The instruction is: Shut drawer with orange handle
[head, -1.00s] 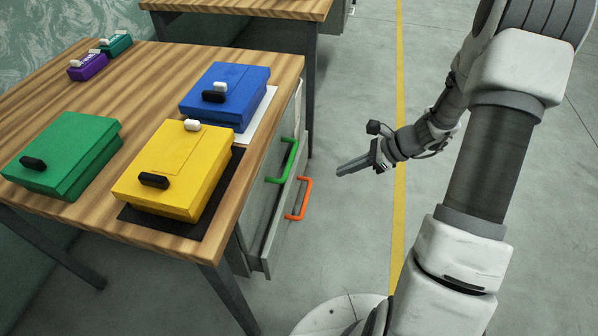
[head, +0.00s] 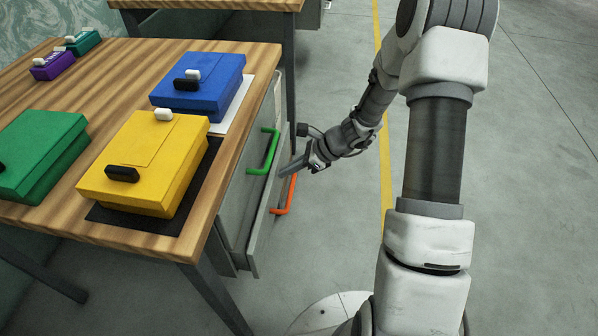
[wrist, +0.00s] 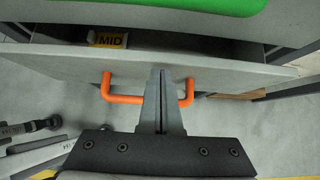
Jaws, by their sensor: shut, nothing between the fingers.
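The drawer with the orange handle is the lower one under the wooden table. Its grey front (head: 256,240) stands out from the cabinet, so it is partly open. The orange handle (head: 285,198) is partly covered by my gripper. My gripper (head: 284,170) is shut and empty, with its fingers pointing at the drawer front beside the upper part of the handle. In the wrist view the shut fingers (wrist: 160,75) lie across the orange handle (wrist: 124,99), their tips near the top edge of the drawer front (wrist: 60,62). I cannot tell whether they touch.
A green handle (head: 265,152) is on the drawer above. The tabletop holds a yellow box (head: 145,165), a blue box (head: 200,80) and a green box (head: 40,150). The floor to the right is open.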

